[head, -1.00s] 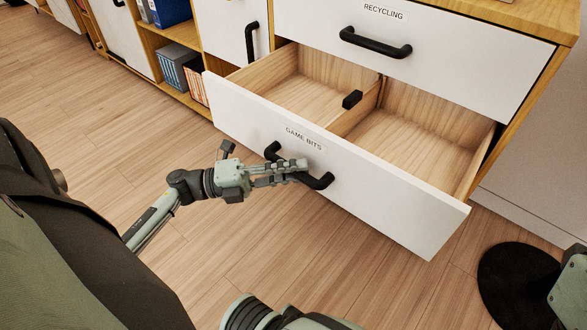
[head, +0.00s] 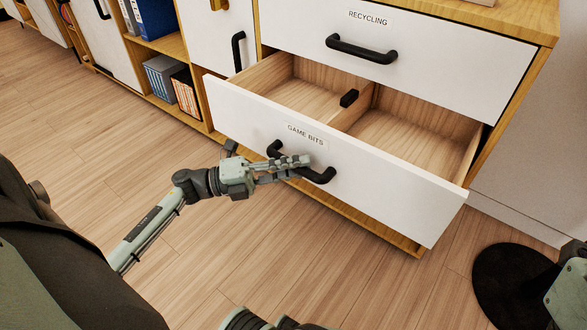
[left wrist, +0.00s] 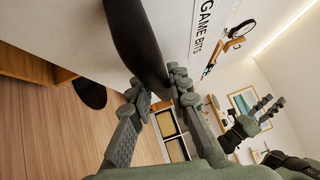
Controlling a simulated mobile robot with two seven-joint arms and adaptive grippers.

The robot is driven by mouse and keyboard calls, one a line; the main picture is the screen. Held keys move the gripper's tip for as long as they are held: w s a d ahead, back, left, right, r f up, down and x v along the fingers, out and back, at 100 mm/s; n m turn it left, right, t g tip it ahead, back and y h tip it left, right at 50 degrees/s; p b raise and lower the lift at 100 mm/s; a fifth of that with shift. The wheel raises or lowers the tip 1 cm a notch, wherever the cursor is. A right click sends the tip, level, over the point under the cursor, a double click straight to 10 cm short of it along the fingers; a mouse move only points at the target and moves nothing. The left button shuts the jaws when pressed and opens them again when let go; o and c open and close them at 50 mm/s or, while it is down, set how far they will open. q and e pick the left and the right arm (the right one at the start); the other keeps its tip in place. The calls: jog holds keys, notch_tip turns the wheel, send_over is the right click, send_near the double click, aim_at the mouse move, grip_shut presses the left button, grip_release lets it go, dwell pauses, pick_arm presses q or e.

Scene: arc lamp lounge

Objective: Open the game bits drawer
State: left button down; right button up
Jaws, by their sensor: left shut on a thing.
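The game bits drawer (head: 390,193) is a white-fronted wooden drawer pulled well out of the cabinet, below the recycling drawer. Its label reads GAME BITS. Inside are a wooden divider and a small black block (head: 349,98). My left gripper (head: 300,165) is shut on the drawer's black bar handle (head: 321,178). In the left wrist view the dark handle (left wrist: 138,40) runs between the fingers (left wrist: 162,92), with the label beside it. My right gripper does not show clearly in the head view; a hand-like gripper at the right of the left wrist view (left wrist: 255,118) may be it.
The recycling drawer (head: 440,75) above is shut. Open shelves with blue binders (head: 155,17) and books (head: 184,92) stand to the left. A round black base (head: 510,285) is on the floor at the lower right. The wood floor before the drawer is clear.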

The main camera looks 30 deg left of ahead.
pick_arm(q)
jog(key=shift+a, duration=0.1)
jog(key=c, duration=1.7)
grip_release()
jog(key=v, duration=1.2)
